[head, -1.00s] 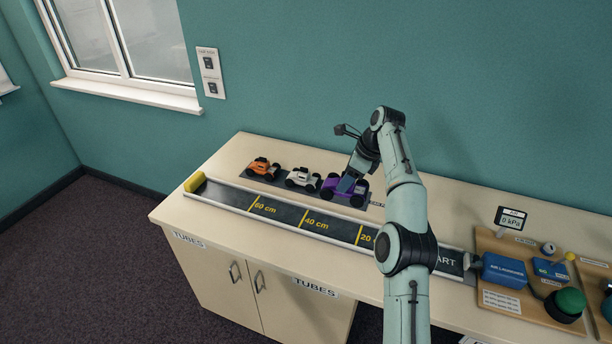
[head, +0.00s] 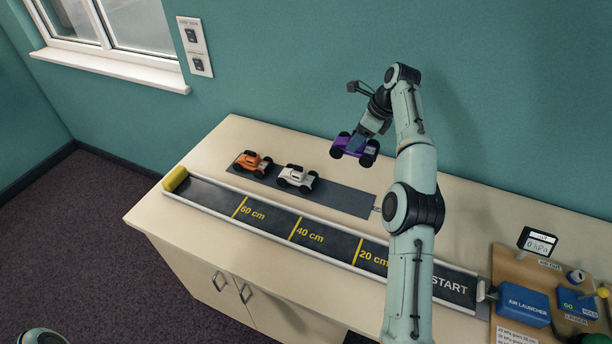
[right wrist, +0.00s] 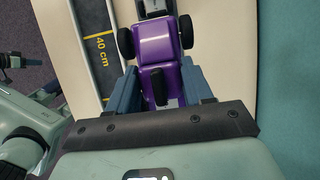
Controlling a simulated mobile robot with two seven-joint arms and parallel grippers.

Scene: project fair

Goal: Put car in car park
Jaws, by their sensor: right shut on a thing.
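The purple car (head: 347,147) is in the jaws of my right gripper (head: 362,139), held above the table behind the dark car park strip (head: 345,199). In the right wrist view the purple car (right wrist: 158,48) sits between the blue fingers of the right gripper (right wrist: 160,88). On the strip, an orange car (head: 252,162) stands at the left and a white car (head: 297,178) stands to its right. The strip's right part is bare; my right arm stands in front of the area past its right end. My left gripper is not in view.
A long track (head: 325,241) marked in centimetres runs in front of the strip, with a yellow block (head: 175,179) at its left end. A blue air launcher (head: 522,303) stands at its right end. The table behind the strip is clear up to the teal wall.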

